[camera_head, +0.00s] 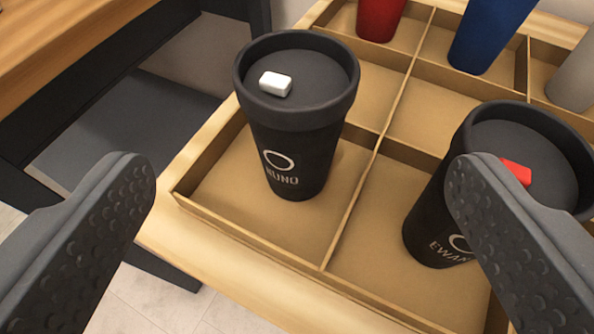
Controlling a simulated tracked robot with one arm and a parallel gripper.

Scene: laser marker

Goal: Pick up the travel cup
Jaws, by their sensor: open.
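A black travel cup (297,150) marked "NUNO", with a white tab on its lid, stands upright in the front left compartment of a cardboard divider tray (372,318). A second black travel cup (428,212) marked "EWAN", with a red tab, stands in the compartment to its right. My gripper (300,185) is open and empty, its two dark padded fingers wide apart. The NUNO cup shows between the fingers, beyond their tips. The right finger covers part of the EWAN cup.
A red cup (380,15), a blue cup (487,32) and a grey cup (576,78) stand in back compartments. The tray rests on a wooden table (160,235). Another wooden surface (60,45) is at upper left, with a gap between.

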